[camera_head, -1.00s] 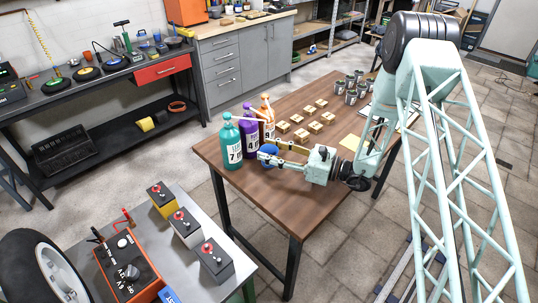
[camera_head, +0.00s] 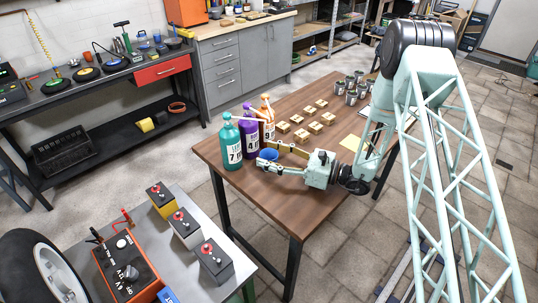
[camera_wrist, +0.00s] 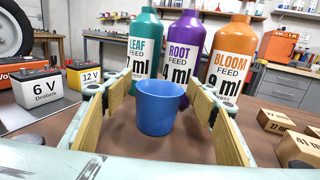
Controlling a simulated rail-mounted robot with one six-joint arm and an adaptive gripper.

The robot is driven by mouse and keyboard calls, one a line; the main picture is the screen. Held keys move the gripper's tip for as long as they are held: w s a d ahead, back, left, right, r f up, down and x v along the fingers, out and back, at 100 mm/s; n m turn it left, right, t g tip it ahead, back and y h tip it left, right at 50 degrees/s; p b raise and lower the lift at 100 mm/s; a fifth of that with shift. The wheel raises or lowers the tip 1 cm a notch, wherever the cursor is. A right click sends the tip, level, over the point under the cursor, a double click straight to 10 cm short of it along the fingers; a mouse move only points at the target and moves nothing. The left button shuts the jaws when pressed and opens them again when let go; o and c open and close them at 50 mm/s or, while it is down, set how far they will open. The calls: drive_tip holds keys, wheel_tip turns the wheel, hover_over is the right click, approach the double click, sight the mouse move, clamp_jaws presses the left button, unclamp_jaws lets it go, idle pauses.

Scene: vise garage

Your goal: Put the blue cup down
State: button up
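The blue cup (camera_head: 268,154) stands upright on the brown wooden table (camera_head: 285,220), in front of several feed bottles. In the wrist view the cup (camera_wrist: 160,108) sits between my gripper's two fingers, with a gap on each side. My gripper (camera_head: 272,153) is open around the cup, low over the table. Its wood-coloured finger pads show in the wrist view and do not touch the cup. The cup looks empty from above, though its inside is only partly seen.
Close behind the cup stand a teal bottle (camera_head: 231,143), a purple bottle (camera_head: 250,133) and an orange bottle (camera_head: 267,117). Several small labelled wooden blocks (camera_head: 300,135) lie to the right. Metal cans (camera_head: 351,97) stand farther back. The table's near-left part is clear.

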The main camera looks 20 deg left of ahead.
drive_tip(key=shift+r, duration=0.15)
drive_tip(key=shift+s+d+p, duration=0.15)
drive_tip(key=shift+d+p, duration=0.1)
drive_tip(key=shift+d, duration=1.75)
drive_tip(key=shift+s+d+p, duration=0.2)
drive_tip(key=shift+d+p, duration=0.05)
drive_tip(key=shift+d, duration=1.7)
drive_tip(key=shift+s+d+p, duration=0.15)
drive_tip(key=shift+d+p, duration=0.1)
drive_tip(key=shift+d, duration=1.75)
